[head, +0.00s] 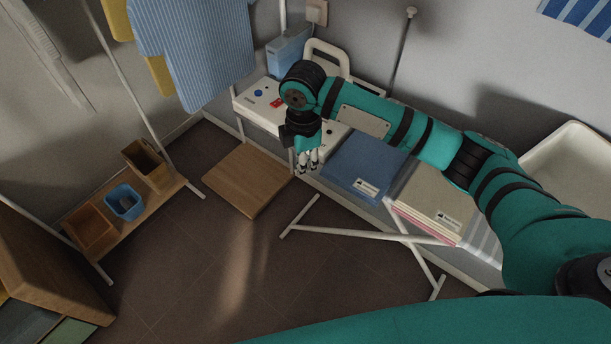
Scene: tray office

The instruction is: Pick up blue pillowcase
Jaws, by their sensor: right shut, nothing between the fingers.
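The blue pillowcase (361,166) lies flat and folded, with a small white label near its front edge. It rests on a white-legged stand beside a stack of beige and pink folded cloth (436,203). My right arm reaches in from the right and passes over the back part of the pillowcase, hiding some of it. My right gripper (308,167) points down just left of the pillowcase, apart from it as far as I can tell. Its fingers are shut and empty. My left gripper is not in view.
A white unit with a red button (276,103) stands behind the gripper. A wooden board (247,180) lies on the floor at left. A low shelf holds a blue bin (124,202) and brown boxes (90,228). The middle floor is clear.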

